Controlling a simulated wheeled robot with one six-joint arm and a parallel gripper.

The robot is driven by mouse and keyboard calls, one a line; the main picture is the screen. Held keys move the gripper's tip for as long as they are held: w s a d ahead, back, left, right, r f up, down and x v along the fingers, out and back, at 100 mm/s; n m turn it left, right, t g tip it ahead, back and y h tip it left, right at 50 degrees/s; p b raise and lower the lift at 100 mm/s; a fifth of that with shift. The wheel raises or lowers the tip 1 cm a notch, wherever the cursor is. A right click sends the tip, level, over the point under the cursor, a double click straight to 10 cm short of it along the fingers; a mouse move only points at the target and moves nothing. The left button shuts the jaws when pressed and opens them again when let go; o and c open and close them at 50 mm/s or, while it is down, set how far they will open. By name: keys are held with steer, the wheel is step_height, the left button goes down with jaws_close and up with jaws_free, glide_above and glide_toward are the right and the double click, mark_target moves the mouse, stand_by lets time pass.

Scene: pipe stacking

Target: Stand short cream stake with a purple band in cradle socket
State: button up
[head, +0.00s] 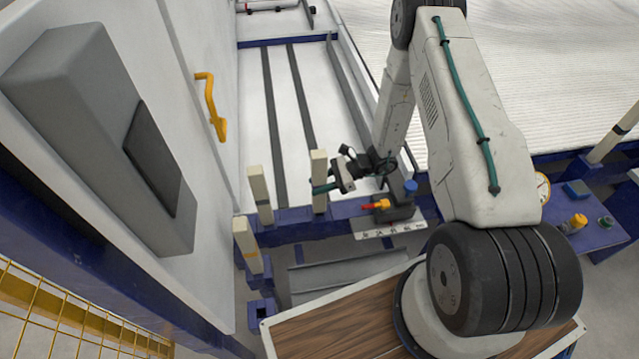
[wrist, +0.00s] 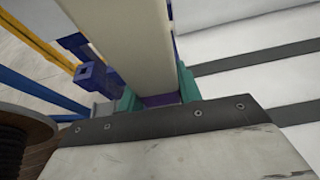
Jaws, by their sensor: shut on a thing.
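A cream stake (head: 319,168) stands upright in my gripper (head: 325,187), near the blue beam in the head view. My gripper is shut on it. In the wrist view the stake (wrist: 128,45) runs up between the teal fingers (wrist: 160,92), and a purple band (wrist: 160,100) shows at the grip. I cannot tell whether its lower end touches anything. An empty-looking blue square socket (head: 262,311) is at the lower left in the head view. A blue socket also shows in the wrist view (wrist: 92,76), left of the stake.
Two other cream stakes, one with a dark band (head: 260,188) and one with an orangish band (head: 247,243), stand upright left of my gripper. A white panel wall (head: 205,165) with a yellow handle (head: 212,105) rises further left. A red-orange valve (head: 377,205) is right of the gripper.

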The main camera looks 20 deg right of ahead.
steer(key=shift+f, duration=0.15)
steer(key=shift+f, duration=1.05)
steer(key=o, duration=1.3)
steer(key=v, duration=0.7)
steer(key=shift+s+d+r, duration=0.1)
steer(key=shift+d+r, duration=0.1)
steer(key=shift+d, duration=0.15)
